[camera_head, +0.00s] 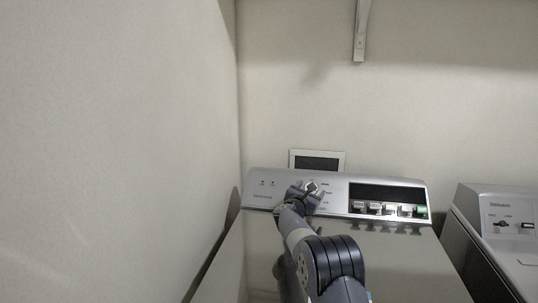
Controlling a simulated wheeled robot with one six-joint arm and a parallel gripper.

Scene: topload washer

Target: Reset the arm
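My arm (330,260) reaches up from the bottom of the head view over the closed lid of the washer (400,265). My gripper (307,193) is at the washer's control panel (265,188), in front of the round dial (312,187). The gripper partly covers the dial, and I cannot tell if it touches it. The fingers are small and dark, and their opening cannot be made out.
A second appliance (500,220) stands close on the right. A plain wall (120,140) rises on the left. A bracket (361,30) hangs on the back wall above.

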